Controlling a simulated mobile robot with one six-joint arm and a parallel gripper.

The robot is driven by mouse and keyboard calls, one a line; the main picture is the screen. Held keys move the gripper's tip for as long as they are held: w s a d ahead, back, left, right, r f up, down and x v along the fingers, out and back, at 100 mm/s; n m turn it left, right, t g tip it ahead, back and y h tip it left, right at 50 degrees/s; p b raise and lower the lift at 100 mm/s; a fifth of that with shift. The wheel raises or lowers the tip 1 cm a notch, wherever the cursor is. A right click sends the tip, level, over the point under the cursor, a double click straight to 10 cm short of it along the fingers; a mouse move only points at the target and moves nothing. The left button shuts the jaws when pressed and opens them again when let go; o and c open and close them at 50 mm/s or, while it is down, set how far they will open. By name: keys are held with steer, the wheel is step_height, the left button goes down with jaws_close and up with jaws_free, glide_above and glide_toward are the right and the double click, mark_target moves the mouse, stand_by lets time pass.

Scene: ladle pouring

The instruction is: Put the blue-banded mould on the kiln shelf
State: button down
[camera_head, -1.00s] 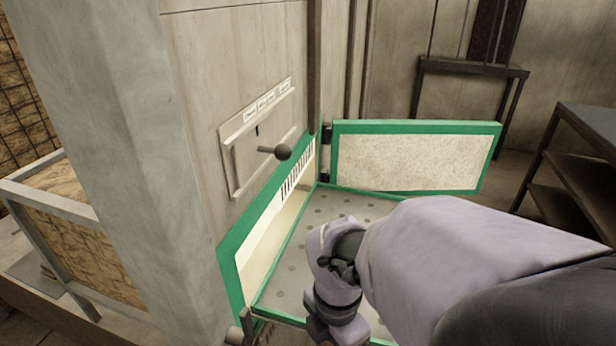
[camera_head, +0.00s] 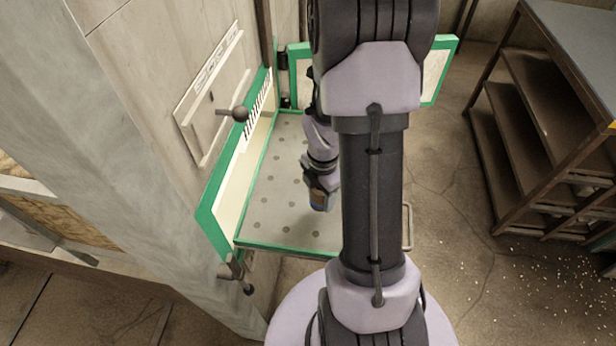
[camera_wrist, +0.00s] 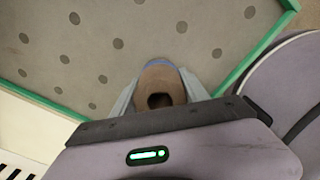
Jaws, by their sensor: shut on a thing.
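My gripper (camera_wrist: 158,98) is shut on the mould in the wrist view. The mould (camera_wrist: 160,78) is brown with a dark round opening, and a blue band shows at its far edge. Fingers flank it on both sides. In the head view the mould (camera_head: 318,197) is a small brown and blue piece at the end of my arm, over the kiln shelf. The kiln shelf (camera_head: 265,205) is a grey plate with dark round spots and a green edge. It also shows in the wrist view (camera_wrist: 75,50). I cannot tell whether the mould touches the shelf.
The kiln door (camera_head: 437,70) stands open behind the shelf, framed in green. A knobbed lever (camera_head: 238,114) sticks out of the wall at left. A dark rack (camera_head: 545,120) stands at right. The visible shelf around the mould is bare. My arm hides the shelf's right part.

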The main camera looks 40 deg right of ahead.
mark_target(320, 201)
steer(key=f+b, duration=0.3)
steer(key=f, duration=0.1)
steer(key=shift+w+d+b, duration=0.2)
steer(key=shift+d+b, duration=0.05)
steer(key=shift+b, duration=0.15)
steer(key=shift+r+p, duration=0.25)
steer(key=shift+p, duration=0.05)
steer(key=shift+f, duration=0.2)
steer(key=c, duration=0.6)
jaws_free()
